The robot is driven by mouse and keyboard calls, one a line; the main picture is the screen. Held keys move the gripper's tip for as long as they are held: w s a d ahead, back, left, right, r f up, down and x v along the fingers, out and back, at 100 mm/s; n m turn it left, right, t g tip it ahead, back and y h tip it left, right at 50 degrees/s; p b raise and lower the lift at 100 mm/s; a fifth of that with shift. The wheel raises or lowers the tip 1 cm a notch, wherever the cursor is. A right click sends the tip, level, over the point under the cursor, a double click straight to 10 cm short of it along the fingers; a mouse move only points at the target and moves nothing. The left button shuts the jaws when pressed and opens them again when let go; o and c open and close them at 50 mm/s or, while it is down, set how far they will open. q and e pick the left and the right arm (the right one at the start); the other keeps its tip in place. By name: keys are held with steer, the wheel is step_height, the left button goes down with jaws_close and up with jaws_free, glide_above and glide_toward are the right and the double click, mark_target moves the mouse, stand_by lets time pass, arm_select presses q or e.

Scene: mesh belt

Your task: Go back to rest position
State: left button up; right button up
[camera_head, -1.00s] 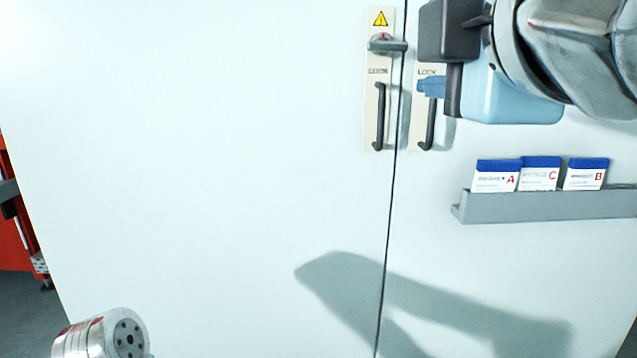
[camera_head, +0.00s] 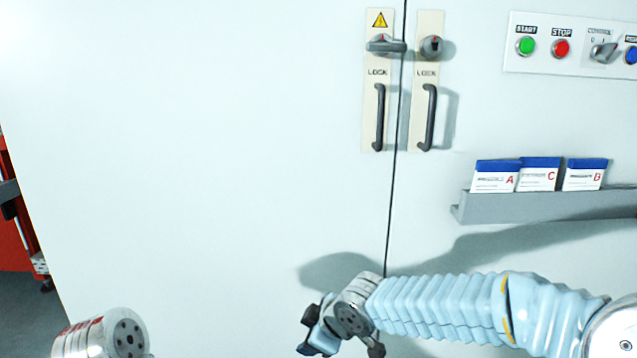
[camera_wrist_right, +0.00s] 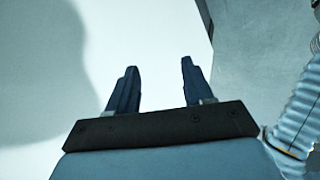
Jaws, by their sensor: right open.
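My right arm comes in from the right in the head view, its blue ribbed sleeve low across the cabinet front. My right gripper (camera_head: 318,330) is at the bottom middle of that view, in front of the doors and clear of the handles. In the right wrist view its two dark blue fingers (camera_wrist_right: 157,90) stand apart with nothing between them. At the bottom left of the head view a silver wrist part of my left arm shows; the left gripper itself is out of the frame.
A white cabinet (camera_head: 200,170) fills the view. Its left door handle (camera_head: 379,115) and right door handle (camera_head: 430,117) flank the seam, with knobs above. A control panel (camera_head: 570,68) is upper right. A grey rack (camera_head: 485,207) holds labelled cards. Red equipment (camera_head: 15,245) stands far left.

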steer(key=s+d+f+m+g, duration=0.1)
steer(key=s+f+m, duration=0.1)
steer(key=f, duration=0.6)
steer(key=s+d+f+m+g, duration=0.2)
steer(key=f+m, duration=0.1)
steer(key=f, duration=0.5)
steer(key=s+d+f+m+g, duration=0.1)
steer(key=s+d+f+m, duration=0.3)
steer(key=s+f, duration=0.4)
steer(key=s+d+f+m+g, duration=0.1)
steer(key=s+d+f+m, duration=0.4)
steer(key=s+f+m, duration=0.2)
step_height(320, 180, down, 4)
steer(key=shift+s+f+h, duration=0.15)
steer(key=shift+s+h, duration=0.15)
steer(key=shift+s, duration=0.7)
steer(key=shift+a, duration=0.1)
